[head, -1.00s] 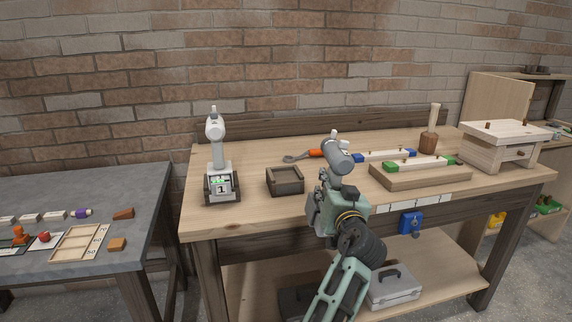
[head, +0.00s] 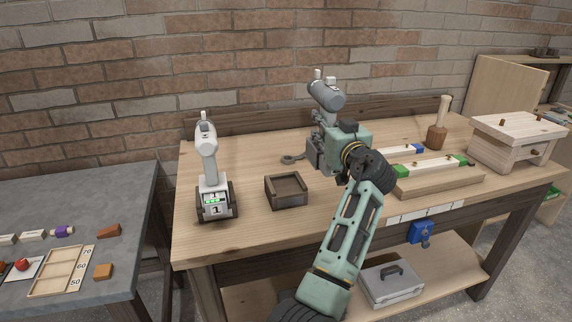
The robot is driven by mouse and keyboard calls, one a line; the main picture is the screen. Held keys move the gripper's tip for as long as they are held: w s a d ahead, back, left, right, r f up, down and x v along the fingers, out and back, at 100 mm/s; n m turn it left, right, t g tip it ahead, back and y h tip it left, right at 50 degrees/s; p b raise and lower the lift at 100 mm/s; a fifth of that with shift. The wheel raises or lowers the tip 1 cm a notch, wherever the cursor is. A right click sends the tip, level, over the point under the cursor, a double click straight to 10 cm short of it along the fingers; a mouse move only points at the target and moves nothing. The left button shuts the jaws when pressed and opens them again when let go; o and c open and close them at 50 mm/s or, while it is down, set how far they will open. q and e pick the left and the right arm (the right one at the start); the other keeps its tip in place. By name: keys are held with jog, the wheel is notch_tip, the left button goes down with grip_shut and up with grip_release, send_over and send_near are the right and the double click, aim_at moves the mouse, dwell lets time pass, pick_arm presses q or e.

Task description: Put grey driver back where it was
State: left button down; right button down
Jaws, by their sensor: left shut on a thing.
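The grey driver (head: 326,95) is upright in my left gripper (head: 320,142), its barrel-shaped head above the jaws. The gripper is shut on its lower part, which is mostly hidden by the jaws. They are over the back middle of the wooden workbench (head: 245,225); I cannot tell how high above the top. A white driver (head: 207,150) stands upright in a dark dock (head: 217,205) marked 1, with a green light, at the bench's left. My right gripper is not in view.
A dark open tray (head: 287,203) sits left of my arm. A wrench (head: 291,159) lies behind it, partly hidden by my gripper. Wooden blocks with green and blue ends (head: 433,168), a mallet (head: 438,130) and a wooden box (head: 515,140) stand to the right.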

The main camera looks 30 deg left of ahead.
pick_arm(q)
jog(key=s+a+f+p, duration=0.4)
jog(key=a+f, duration=0.5)
jog(key=shift+s+f, duration=0.15)
jog(key=shift+f, duration=0.05)
jog(key=c, duration=1.9)
grip_release()
jog(key=shift+f, duration=0.35)
jog(key=o, duration=0.5)
jog(key=shift+s+d+r, duration=0.1)
jog(key=shift+s, duration=0.05)
jog(key=shift+c, duration=0.2)
